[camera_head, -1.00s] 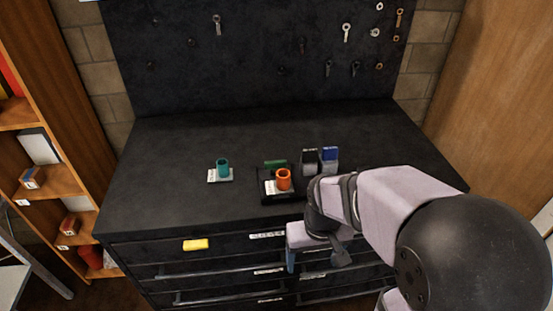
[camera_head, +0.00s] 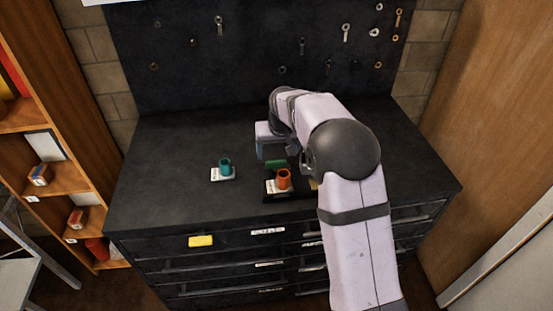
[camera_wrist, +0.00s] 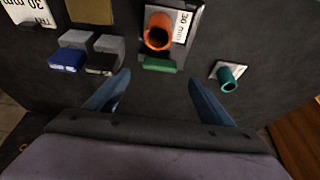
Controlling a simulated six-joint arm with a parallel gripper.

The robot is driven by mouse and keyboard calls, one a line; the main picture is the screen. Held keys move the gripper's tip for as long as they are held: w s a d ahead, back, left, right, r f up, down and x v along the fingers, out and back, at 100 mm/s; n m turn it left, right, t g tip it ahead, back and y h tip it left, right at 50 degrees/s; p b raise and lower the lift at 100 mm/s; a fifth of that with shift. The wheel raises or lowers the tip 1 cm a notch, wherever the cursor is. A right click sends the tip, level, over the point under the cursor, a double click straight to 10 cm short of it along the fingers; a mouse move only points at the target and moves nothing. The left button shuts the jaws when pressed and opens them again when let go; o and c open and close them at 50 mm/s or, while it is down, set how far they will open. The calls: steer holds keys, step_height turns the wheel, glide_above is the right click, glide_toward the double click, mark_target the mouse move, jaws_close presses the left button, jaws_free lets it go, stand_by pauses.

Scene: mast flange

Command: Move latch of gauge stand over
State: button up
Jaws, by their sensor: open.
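The stand is a black base (camera_head: 300,195) with an upright orange ring-shaped cup (camera_head: 284,179) and a white label; the wrist view shows the orange cup (camera_wrist: 158,30) and a "30 mm" label (camera_wrist: 182,26). A small green block (camera_head: 275,164) sits just behind the cup, and it also shows in the wrist view (camera_wrist: 160,66). I cannot tell for sure which part is the latch. My gripper (camera_head: 262,152) is above the bench behind the green block. In the wrist view its blue fingers (camera_wrist: 160,80) are spread wide and empty, with the green block ahead between them.
A teal cup (camera_head: 225,165) stands on a white plate to the left. The wrist view shows a blue block (camera_wrist: 68,58) and a grey-black block (camera_wrist: 103,62) near one finger; my arm hides them in the head view. A yellow piece (camera_head: 201,241) is on the drawer front.

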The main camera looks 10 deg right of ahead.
mark_target(276, 162)
steer(key=shift+p+x, duration=1.5)
steer(key=shift+x, duration=2.2)
steer(key=shift+s, duration=0.1)
steer(key=c, duration=1)
